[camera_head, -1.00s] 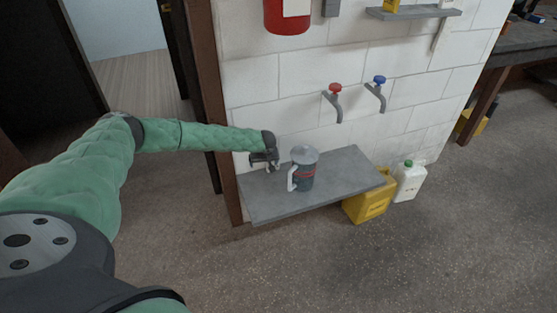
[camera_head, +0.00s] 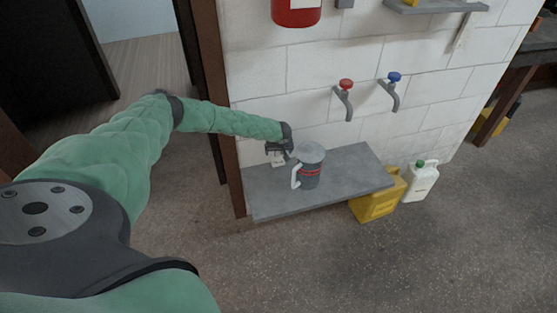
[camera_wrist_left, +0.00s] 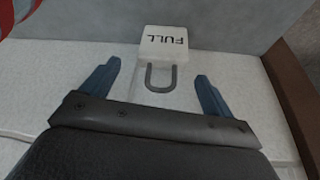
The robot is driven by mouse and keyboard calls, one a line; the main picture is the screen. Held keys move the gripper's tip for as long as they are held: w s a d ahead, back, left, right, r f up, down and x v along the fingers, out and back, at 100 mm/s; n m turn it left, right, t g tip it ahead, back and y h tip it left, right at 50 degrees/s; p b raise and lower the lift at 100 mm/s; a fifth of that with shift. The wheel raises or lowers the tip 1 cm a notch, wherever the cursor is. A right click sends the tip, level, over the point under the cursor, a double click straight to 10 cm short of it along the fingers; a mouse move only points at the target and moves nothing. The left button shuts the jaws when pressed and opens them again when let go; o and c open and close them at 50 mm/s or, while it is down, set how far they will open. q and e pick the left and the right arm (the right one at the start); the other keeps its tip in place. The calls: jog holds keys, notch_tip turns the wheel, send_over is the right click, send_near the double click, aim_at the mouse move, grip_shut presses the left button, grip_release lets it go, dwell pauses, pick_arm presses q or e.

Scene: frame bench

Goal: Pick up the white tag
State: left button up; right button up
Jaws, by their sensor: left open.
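The white tag (camera_wrist_left: 165,42) shows in the left wrist view, with black letters "FULL" upside down and a dark grey U-shaped loop (camera_wrist_left: 160,78). The tag lies beyond my left gripper (camera_wrist_left: 157,88), and the loop is between the lines of its two fingers. The gripper is open, with nothing visibly clamped. In the head view my left gripper (camera_head: 279,152) is at the wall above the back left of the grey shelf (camera_head: 268,206). A small part of the tag (camera_head: 278,161) shows just below it. My right gripper is not in view.
A dark grey mug (camera_head: 310,170) with a red band and white handle stands on the shelf close to the left gripper. A red tap (camera_head: 346,85) and a blue tap (camera_head: 394,78) stick out above. A yellow container (camera_head: 375,201) and a white jug (camera_head: 420,182) stand on the floor.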

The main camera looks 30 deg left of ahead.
pick_arm(q)
jog(key=shift+x, duration=0.95)
jog(key=shift+s, duration=0.1)
jog(key=c, duration=1.4)
jog(key=shift+c, duration=0.2)
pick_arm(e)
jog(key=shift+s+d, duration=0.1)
pick_arm(q)
jog(key=shift+r, duration=0.15)
